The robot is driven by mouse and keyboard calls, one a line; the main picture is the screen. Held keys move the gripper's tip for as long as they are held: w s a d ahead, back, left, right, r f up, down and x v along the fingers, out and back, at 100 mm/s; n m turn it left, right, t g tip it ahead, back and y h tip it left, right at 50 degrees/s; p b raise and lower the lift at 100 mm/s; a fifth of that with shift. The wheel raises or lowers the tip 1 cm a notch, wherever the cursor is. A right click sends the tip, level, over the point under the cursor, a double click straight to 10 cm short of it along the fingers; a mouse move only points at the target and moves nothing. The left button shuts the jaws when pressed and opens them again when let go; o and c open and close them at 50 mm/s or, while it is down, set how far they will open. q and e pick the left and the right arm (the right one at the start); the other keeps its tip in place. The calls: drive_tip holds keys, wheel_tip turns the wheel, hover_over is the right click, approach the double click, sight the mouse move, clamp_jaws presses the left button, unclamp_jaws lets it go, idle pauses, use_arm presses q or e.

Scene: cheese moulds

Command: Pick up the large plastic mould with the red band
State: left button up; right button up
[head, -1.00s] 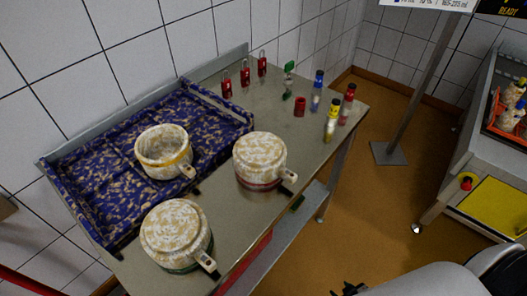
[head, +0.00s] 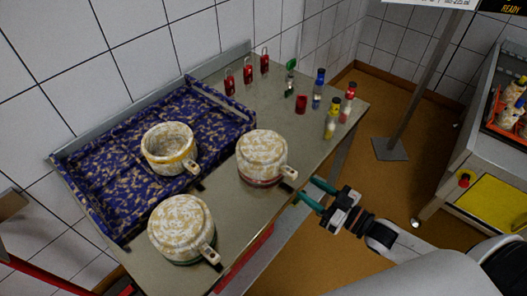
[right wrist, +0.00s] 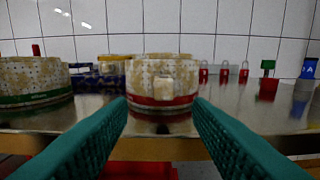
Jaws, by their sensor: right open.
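The large mould with the red band (head: 262,158) stands on the steel table, lid up, its handle tab pointing towards the front right. In the right wrist view the mould (right wrist: 162,84) is straight ahead, centred between the fingers, with its red band low on the wall. My right gripper (head: 313,194) is open and empty, off the table's front edge, to the right of the mould and apart from it. Its green fingers (right wrist: 160,120) frame the mould from a short distance in the right wrist view. My left gripper is not in view.
A mould with a green band (head: 182,228) stands at the near left. A mould with a yellow band (head: 170,148) sits in the blue patterned tray (head: 103,215). Red padlocks (head: 230,82) and several small bottles (head: 331,118) stand at the back.

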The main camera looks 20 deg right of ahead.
sight(296, 177)
drive_tip(key=x, duration=0.2)
drive_tip(key=p+x, duration=0.1)
drive_tip(key=x, duration=0.3)
drive_tip(key=shift+w+d+r, duration=0.1)
drive_tip(key=shift+w+r, duration=0.2)
drive_tip(key=shift+w, duration=0.05)
drive_tip(key=shift+w+f, duration=0.1)
drive_tip(key=shift+w, duration=0.1)
clamp_jaws()
